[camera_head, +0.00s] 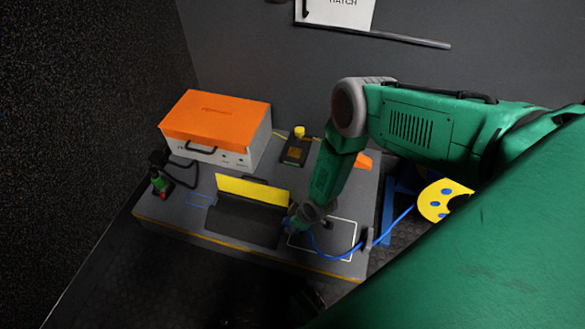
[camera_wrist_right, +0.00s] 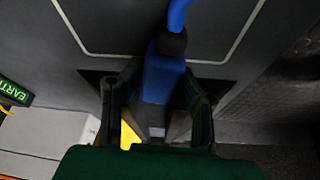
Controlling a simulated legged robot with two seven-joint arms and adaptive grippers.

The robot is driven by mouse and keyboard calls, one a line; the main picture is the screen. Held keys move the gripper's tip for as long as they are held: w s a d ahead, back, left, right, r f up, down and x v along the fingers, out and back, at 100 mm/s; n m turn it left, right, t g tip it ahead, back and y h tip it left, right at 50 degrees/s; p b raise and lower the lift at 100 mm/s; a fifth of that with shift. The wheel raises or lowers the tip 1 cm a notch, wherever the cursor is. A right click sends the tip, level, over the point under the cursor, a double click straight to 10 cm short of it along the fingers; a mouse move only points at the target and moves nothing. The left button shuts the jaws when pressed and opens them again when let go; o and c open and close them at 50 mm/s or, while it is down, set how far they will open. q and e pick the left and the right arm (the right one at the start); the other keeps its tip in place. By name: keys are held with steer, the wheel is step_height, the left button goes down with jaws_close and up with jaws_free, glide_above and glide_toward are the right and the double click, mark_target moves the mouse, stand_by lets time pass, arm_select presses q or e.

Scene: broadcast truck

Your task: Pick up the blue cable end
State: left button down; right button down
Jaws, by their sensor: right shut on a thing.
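The blue cable end (camera_wrist_right: 163,80) is a blue connector with a dark collar where the blue cable (camera_wrist_right: 178,15) joins it. In the wrist view it sits between the two fingers of my right gripper (camera_wrist_right: 158,115), which is shut on it. In the head view my right gripper (camera_head: 300,220) is low over the grey bench, beside a white outlined rectangle (camera_head: 346,220), and mostly hides the cable end. The blue cable (camera_head: 338,257) runs from there across the bench edge to a yellow reel with blue spots (camera_head: 432,205). My left gripper is not in view.
A yellow flap (camera_head: 252,190) stands over a dark recess left of my right gripper. My green arm covers the right side.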

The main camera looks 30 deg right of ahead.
steer(key=shift+d, duration=0.2)
steer(key=shift+r, duration=0.2)
steer(key=r+p, duration=0.4)
steer(key=r, duration=0.4)
steer(key=shift+a+p, duration=0.2)
steer(key=shift+p, duration=0.15)
steer(key=shift+r, duration=0.55)
steer(key=shift+s+d, duration=0.1)
